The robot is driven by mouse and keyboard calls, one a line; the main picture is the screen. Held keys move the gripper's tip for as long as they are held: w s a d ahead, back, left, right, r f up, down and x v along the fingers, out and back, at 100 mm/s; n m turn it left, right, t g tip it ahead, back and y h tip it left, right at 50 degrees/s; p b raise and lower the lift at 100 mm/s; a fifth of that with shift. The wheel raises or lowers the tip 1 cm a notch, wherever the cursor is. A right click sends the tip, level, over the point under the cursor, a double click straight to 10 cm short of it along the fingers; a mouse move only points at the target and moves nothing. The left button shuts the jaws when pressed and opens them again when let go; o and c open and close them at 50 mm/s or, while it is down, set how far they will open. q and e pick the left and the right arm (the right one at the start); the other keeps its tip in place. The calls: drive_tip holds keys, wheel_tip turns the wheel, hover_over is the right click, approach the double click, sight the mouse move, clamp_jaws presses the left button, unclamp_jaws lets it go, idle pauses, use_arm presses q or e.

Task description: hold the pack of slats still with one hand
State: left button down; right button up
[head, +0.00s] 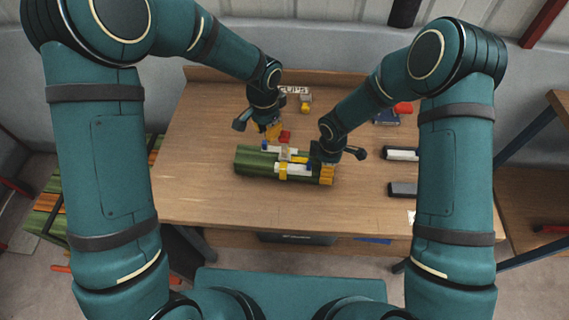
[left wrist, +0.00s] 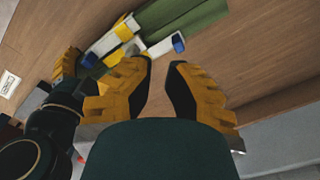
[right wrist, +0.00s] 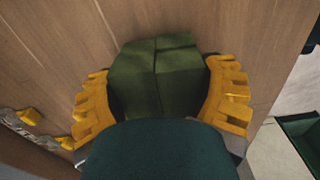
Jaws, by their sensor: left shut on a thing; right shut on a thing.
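The pack of slats (head: 250,161) is a green bundle lying lengthwise on the table, with white and yellow pieces around its middle. My right gripper (head: 326,168) is shut on its right end; in the right wrist view the green pack (right wrist: 157,80) fills the space between the yellow fingers (right wrist: 160,95). My left gripper (head: 271,131) is just behind the pack. In the left wrist view its fingertips (left wrist: 161,63) stand a little apart, at a blue-ended white piece (left wrist: 160,47) beside the pack (left wrist: 195,18). The contact there is hard to make out.
A red block (head: 286,137) lies just behind the pack. Small yellow and grey blocks (head: 306,103) and a lettered sign (head: 293,90) stand further back. A white and black item (head: 402,154) and a grey block (head: 403,189) lie at the right. The front left tabletop (head: 195,200) is clear.

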drive_tip(key=shift+s+f, duration=0.25)
drive_tip(key=shift+s, duration=0.15)
use_arm(q)
drive_tip(key=shift+s+d+f+g, duration=0.15)
drive_tip(key=shift+s+d+f, duration=0.2)
drive_tip(key=shift+d+f, duration=0.35)
drive_tip(key=shift+s+d+f+g, duration=0.15)
drive_tip(key=shift+s+d+f, duration=0.15)
drive_tip(key=shift+d+f, duration=0.35)
use_arm(e)
drive_tip(key=shift+w+d+f, duration=0.1)
drive_tip(key=shift+d, duration=0.15)
use_arm(q)
drive_tip(key=shift+w+r, duration=0.15)
drive_tip(key=shift+w, duration=0.05)
use_arm(e)
drive_tip(key=shift+w+a+f, duration=0.1)
drive_tip(key=shift+a, duration=0.1)
drive_tip(key=shift+w, duration=0.1)
use_arm(q)
drive_tip(key=a, duration=0.1)
drive_tip(key=a+r, duration=0.1)
drive_tip(key=shift+w+a+r, duration=0.2)
drive_tip(key=shift+w+a, duration=0.1)
drive_tip(key=shift+a, duration=0.1)
use_arm(e)
drive_tip(key=shift+r, duration=0.2)
drive_tip(key=shift+w+a, duration=0.1)
use_arm(q)
drive_tip(key=shift+d, duration=0.1)
